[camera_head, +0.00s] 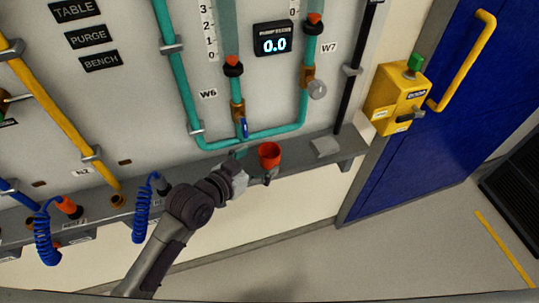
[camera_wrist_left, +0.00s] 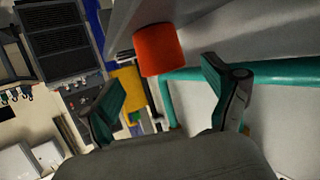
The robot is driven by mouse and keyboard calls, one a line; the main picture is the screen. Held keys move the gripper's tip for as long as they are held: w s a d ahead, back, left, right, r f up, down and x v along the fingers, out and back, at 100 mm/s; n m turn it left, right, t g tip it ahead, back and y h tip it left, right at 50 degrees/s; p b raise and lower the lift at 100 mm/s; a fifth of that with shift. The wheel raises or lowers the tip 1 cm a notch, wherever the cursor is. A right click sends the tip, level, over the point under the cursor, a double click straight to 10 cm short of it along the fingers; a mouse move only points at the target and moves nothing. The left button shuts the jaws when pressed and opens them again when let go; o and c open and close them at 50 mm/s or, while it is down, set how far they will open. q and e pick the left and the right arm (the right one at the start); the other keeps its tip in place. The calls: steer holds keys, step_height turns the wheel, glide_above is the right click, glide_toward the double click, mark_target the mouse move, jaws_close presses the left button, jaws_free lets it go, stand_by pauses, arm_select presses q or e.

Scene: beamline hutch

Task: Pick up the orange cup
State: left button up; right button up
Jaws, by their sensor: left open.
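The orange cup (camera_head: 270,155), red-orange in the picture, stands on the grey ledge (camera_head: 325,147) below the wall panel. My left gripper (camera_head: 254,167) is at the cup's left side, with its fingers spread towards it. In the left wrist view the orange cup (camera_wrist_left: 158,49) shows beyond the open fingertips of my left gripper (camera_wrist_left: 166,90), roughly between their directions. Nothing is held. I cannot tell whether a finger touches the cup. My right gripper is in neither view.
Teal pipes (camera_head: 275,133) run down the panel just behind the cup. Blue coiled hoses (camera_head: 142,212) hang at the left. A yellow box (camera_head: 396,98) and a blue door (camera_head: 450,120) are at the right. The ledge right of the cup holds a small grey plate (camera_head: 325,147).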

mark_target(276, 150)
arm_select(q)
steer(key=p+x, duration=0.1)
steer(key=x, duration=0.4)
steer(key=shift+w+d+f, duration=0.1)
steer(key=shift+w+f, duration=0.1)
steer(key=shift+w, duration=0.05)
steer(key=shift+s, duration=0.1)
steer(key=c, duration=1.1)
steer(key=shift+c, duration=0.6)
steer(key=shift+r, duration=0.15)
